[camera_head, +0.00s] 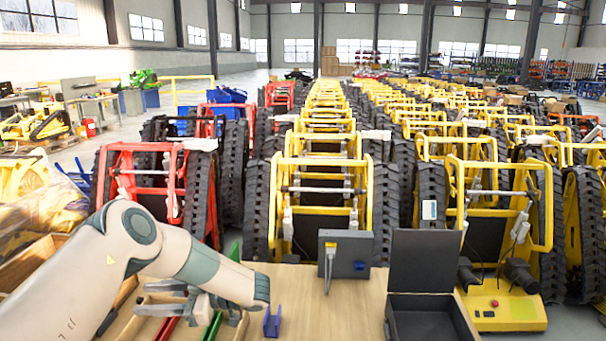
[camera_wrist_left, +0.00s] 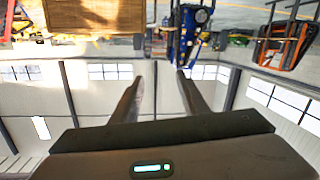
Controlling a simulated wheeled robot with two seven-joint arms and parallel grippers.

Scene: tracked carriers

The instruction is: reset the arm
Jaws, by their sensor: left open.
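My left arm (camera_head: 175,255) is white and grey-green and comes in from the left over the wooden table in the head view. It bends down toward the table's left part. My left gripper (camera_head: 172,300) is partly hidden by the arm there. In the left wrist view, my left gripper (camera_wrist_left: 160,78) has its two dark fingers apart, with nothing held between them. That view is upside down, and a blue machine (camera_wrist_left: 187,35) shows in the background beyond the fingertips. My right gripper is in neither view.
The wooden table (camera_head: 340,310) holds a small blue bracket (camera_head: 272,322), a dark grey box (camera_head: 345,255) and an open black case (camera_head: 425,315). Red and green rails lie near the gripper. Red (camera_head: 150,175) and yellow tracked carriers (camera_head: 320,195) stand in rows behind the table.

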